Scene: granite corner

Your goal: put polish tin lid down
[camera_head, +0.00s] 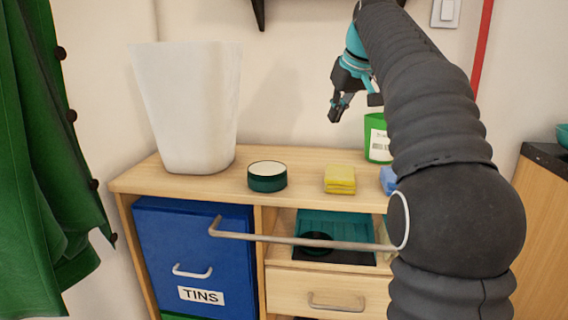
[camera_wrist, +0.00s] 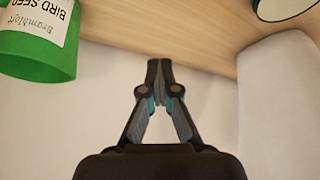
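A round dark green tin (camera_head: 267,183) with a pale top stands on the wooden cabinet top, right of the white bin. Its pale top and dark rim also show at the upper right of the wrist view (camera_wrist: 284,6). I cannot tell whether the pale top is a lid. My gripper (camera_head: 340,108) is raised above the cabinet, near the wall and apart from the tin. In the wrist view its fingertips (camera_wrist: 160,66) are together with nothing visible between them.
A white bin (camera_head: 190,105) stands at the cabinet's left. Yellow sponges (camera_head: 340,179), a blue item (camera_head: 388,180) and a green bird seed container (camera_head: 376,140) stand to the right.

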